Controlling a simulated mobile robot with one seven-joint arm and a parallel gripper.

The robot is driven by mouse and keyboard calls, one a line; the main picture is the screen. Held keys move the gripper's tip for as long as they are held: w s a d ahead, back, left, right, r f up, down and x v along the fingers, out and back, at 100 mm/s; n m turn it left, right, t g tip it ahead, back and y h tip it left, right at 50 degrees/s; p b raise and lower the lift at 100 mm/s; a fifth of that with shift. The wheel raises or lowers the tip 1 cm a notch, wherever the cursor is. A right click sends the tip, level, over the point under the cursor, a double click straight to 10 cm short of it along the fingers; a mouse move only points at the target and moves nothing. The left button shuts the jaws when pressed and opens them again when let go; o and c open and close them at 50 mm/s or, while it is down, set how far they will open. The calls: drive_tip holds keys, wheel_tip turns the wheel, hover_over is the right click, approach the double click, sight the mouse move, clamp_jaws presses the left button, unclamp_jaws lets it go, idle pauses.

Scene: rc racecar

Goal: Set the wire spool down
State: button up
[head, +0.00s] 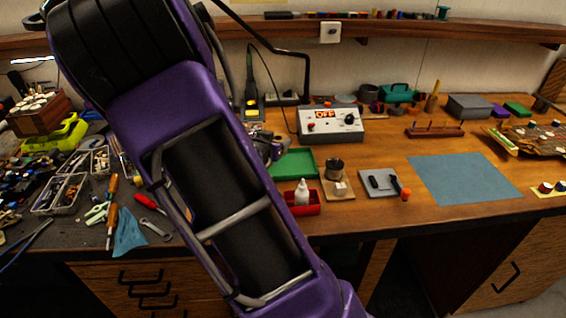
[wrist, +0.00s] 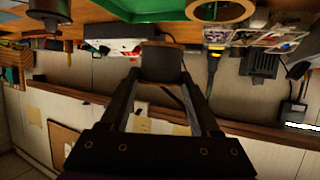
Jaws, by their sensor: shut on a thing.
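My gripper (wrist: 160,75) is shut on a dark, rounded thing, which I take for the wire spool (wrist: 160,62). It sits between the two fingertips in the wrist view. In the head view my purple arm crosses the left-middle of the workbench (head: 385,145). Only part of my gripper (head: 268,148) shows past the arm's right edge, by the green tray (head: 292,163). The spool cannot be made out clearly there. I cannot tell whether it touches the bench.
The power supply box (head: 330,123) stands behind the green tray. A red bin with a white bottle (head: 302,194) is in front. A pale wooden ring (wrist: 222,10) shows near my gripper in the wrist view. A blue mat (head: 465,179) lies clear at right; tools crowd the left.

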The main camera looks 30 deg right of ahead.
wheel_tip(320, 180, down, 8)
drive_tip(key=shift+r+b, duration=0.15)
drive_tip(key=shift+b, duration=0.35)
drive_tip(key=shift+f, duration=0.2)
drive_tip(key=o, duration=1.4)
drive_tip(key=shift+o, duration=0.2)
drive_tip(key=shift+r, duration=0.2)
drive_tip(key=shift+s+a+r, duration=0.15)
drive_tip(key=shift+a, duration=0.1)
drive_tip(key=p+v, duration=0.1)
drive_tip(key=v, duration=1)
drive_tip(key=shift+s+a, duration=0.15)
drive_tip(key=shift+a, duration=0.05)
